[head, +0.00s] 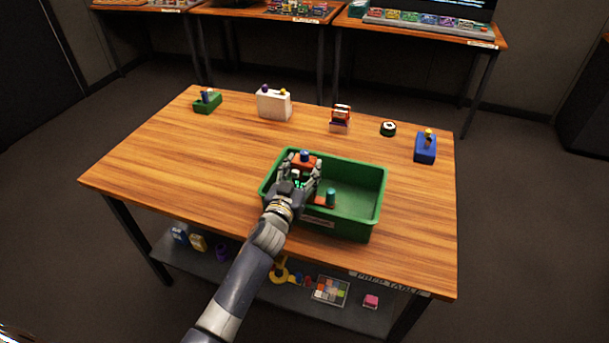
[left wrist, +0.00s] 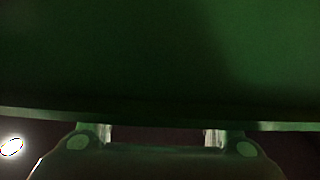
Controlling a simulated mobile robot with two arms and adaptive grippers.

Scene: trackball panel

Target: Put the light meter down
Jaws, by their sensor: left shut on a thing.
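My left gripper (head: 303,173) is shut over the left part of the green tray. The small red-orange thing with a blue top (head: 305,160), which I take to be the light meter, shows between its fingers. The fingers hide part of it, and I cannot tell whether it touches the tray floor. The left wrist view shows my left gripper (left wrist: 159,137) at the bottom edge, with dark green filling most of the picture; the held thing is not clear there. My right gripper is not in view.
The green tray (head: 372,205) stands near the table's front edge, its right half mostly clear. A teal cylinder (head: 331,196) is inside it. The table's left side is bare.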

